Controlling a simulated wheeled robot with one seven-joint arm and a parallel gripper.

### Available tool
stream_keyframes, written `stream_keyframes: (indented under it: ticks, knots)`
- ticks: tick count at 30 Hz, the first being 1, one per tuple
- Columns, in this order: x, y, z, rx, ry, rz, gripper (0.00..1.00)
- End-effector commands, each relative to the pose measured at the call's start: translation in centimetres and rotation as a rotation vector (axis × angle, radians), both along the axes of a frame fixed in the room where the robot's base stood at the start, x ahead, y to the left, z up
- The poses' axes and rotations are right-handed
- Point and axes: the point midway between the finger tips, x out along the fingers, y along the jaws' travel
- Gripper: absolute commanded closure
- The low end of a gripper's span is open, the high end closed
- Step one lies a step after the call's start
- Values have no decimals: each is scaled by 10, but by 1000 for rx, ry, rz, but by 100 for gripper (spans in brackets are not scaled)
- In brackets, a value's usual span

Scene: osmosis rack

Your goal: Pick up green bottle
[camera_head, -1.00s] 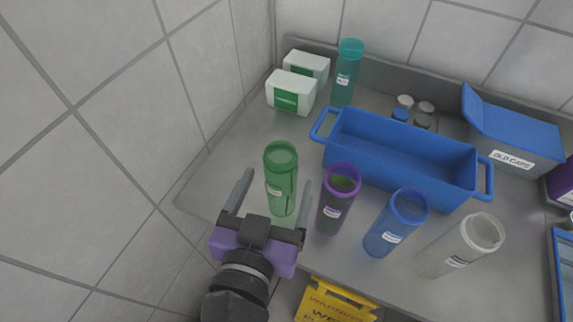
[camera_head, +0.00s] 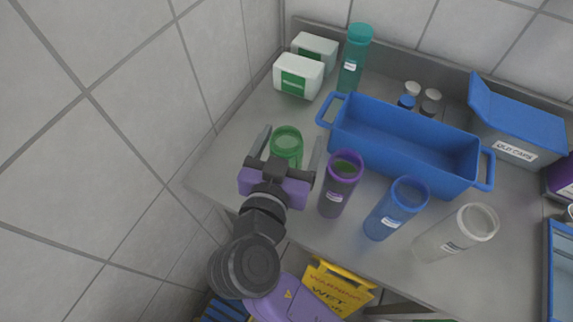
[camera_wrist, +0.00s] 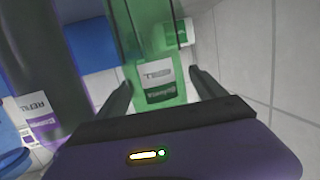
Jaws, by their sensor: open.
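The green bottle (camera_head: 287,142) is translucent and stands upright near the left end of the metal table. In the head view my gripper (camera_head: 290,146) is open, with its two fingers on either side of the bottle. The gripper hides the bottle's lower part there. In the wrist view the bottle (camera_wrist: 158,62) with its white and dark label stands between the open fingers. I cannot tell whether the fingers touch it.
A purple-rimmed dark bottle (camera_head: 337,190) stands close on the right, then a blue bottle (camera_head: 390,215) and a clear bottle (camera_head: 450,238). A blue bin (camera_head: 395,150) lies behind them. White boxes (camera_head: 298,76) and a teal bottle (camera_head: 354,60) stand at the back left.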

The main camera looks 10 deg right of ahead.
Motion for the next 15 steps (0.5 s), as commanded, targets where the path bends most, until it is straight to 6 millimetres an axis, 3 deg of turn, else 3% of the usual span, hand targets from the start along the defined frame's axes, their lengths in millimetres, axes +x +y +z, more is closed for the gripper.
stream_keyframes:
  ticks: [2, 12, 15]
  knots:
    - [0, 0, 0, 0, 0, 0, 30]
    - [0, 0, 0, 0, 0, 0, 97]
    - [0, 0, 1, 1, -1, 0, 100]
